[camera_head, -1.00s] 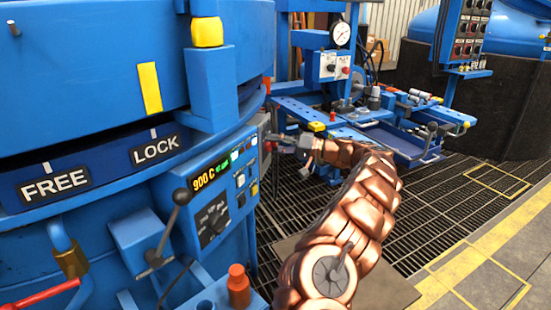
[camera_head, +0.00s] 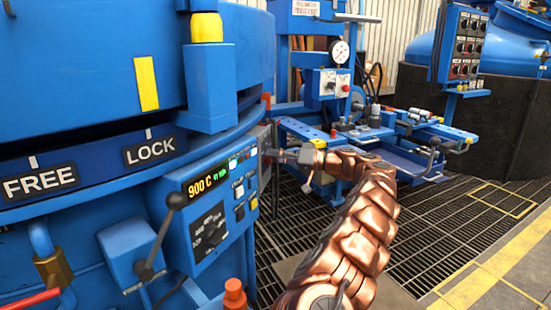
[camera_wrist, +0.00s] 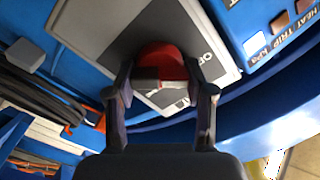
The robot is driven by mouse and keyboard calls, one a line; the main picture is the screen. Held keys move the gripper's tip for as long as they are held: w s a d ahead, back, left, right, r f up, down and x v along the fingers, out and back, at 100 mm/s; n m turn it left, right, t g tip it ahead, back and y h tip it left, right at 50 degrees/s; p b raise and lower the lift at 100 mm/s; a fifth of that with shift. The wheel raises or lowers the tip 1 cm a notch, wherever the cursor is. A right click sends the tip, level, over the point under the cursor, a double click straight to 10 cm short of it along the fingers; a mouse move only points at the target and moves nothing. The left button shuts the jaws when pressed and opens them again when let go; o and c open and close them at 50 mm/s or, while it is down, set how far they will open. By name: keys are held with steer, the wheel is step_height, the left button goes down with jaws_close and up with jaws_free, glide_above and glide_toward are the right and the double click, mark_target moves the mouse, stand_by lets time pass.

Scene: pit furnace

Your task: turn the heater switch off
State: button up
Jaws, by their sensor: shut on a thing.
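The heater switch, a red rotary knob (camera_wrist: 162,62), sits on a grey plate (camera_wrist: 120,35) with a partly hidden "O" label beside it in the wrist view. My gripper (camera_wrist: 163,90) has one finger on each side of the knob and is shut on it. The fingers hide part of the knob and plate. In the head view my gripper (camera_head: 274,153) reaches the right side of the blue control box, at a grey box edge (camera_head: 264,140). The knob is too hidden there to make out.
The control panel (camera_head: 212,215) shows a green-yellow "900 C" display and a black dial. A black-knobbed lever (camera_head: 175,201) stands left of it. An orange-capped fitting (camera_head: 235,295) is below. A blue workbench with a gauge (camera_head: 339,52) stands behind my arm. Grated floor lies to the right.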

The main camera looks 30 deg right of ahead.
steer(key=o, duration=1.2)
steer(key=shift+c, duration=0.2)
steer(key=shift+d, duration=0.1)
steer(key=v, duration=1.2)
